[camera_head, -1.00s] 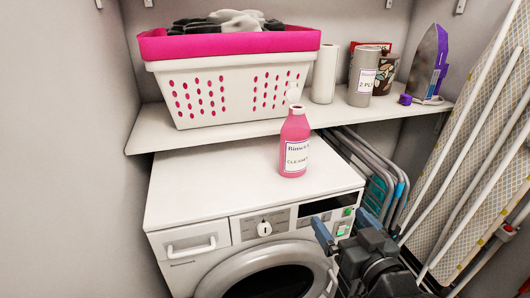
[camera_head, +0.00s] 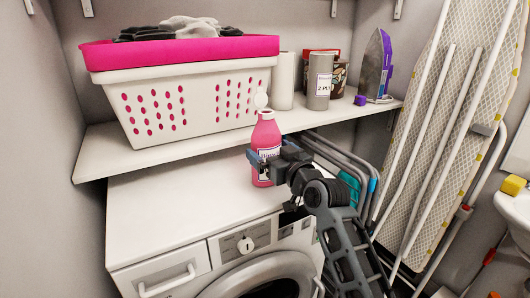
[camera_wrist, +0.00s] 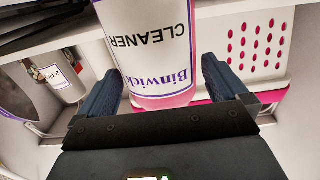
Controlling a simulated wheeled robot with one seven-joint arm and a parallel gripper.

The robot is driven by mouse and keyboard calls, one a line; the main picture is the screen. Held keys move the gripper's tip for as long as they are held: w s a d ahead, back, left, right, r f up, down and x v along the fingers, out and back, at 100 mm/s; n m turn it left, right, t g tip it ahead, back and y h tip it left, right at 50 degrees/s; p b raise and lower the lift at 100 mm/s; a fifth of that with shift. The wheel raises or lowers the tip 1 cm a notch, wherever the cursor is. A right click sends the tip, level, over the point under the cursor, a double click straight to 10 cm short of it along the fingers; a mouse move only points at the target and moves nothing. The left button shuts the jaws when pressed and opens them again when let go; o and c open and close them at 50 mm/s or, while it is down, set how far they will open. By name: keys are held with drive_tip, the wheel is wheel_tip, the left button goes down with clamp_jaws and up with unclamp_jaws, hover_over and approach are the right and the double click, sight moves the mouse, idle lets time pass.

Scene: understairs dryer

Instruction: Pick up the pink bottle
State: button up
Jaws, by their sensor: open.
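The pink bottle (camera_head: 266,135), with a pale cap and a white label, stands upright on top of the white dryer (camera_head: 150,205), near its back right. My gripper (camera_head: 262,158) is at the bottle, at about label height, and partly hides it in the head view. In the wrist view, the bottle (camera_wrist: 150,45) appears upside down, its label reading "Binwick CLEANER". It lies between the two blue fingers of my gripper (camera_wrist: 160,85), which are apart on either side of it. I cannot tell whether either finger touches it.
A shelf (camera_head: 105,150) above the dryer holds a white and pink laundry basket (camera_head: 180,100), a paper roll (camera_head: 284,80), a grey canister (camera_head: 319,85) and an iron (camera_head: 376,70). Folded racks (camera_head: 345,165) and an ironing board (camera_head: 455,120) stand at the right. The dryer's left top is clear.

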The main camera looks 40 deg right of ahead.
drive_tip(key=shift+x, duration=1.5)
drive_tip(key=c, duration=1.2)
drive_tip(key=shift+d, duration=0.1)
